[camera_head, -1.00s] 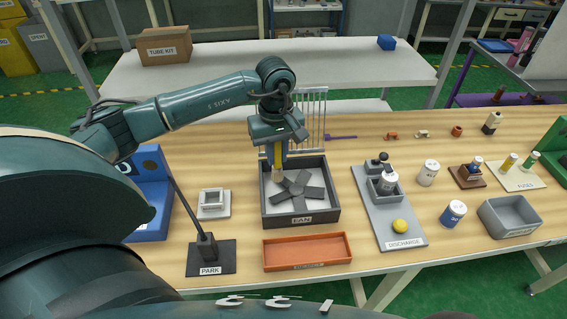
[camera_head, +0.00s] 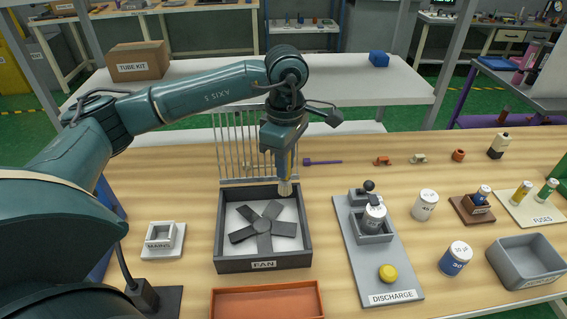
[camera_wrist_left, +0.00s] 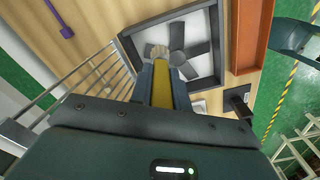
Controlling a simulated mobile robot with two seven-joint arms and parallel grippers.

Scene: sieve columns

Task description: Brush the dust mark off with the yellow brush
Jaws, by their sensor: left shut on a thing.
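My left gripper (camera_head: 284,160) is shut on the yellow brush (camera_wrist_left: 162,86), which points down with its pale bristles (camera_head: 285,188) lowest. The bristles are at the back right corner of the dark box labelled FAN (camera_head: 221,238); I cannot tell whether they touch it. Inside the box, a grey bladed fan (camera_head: 263,226) lies on a pale floor. In the left wrist view the brush's handle sits between the fingers, and its bristles show against the fan box (camera_wrist_left: 215,50). I cannot make out a dust mark. My right gripper is not in view.
A wire rack (camera_head: 232,150) stands just behind the fan box. An orange tray (camera_head: 268,303) lies in front of it. To the right is the DISCHARGE board (camera_head: 395,297) with a yellow knob (camera_head: 388,273). A MAINS block (camera_head: 163,240) is left of the box.

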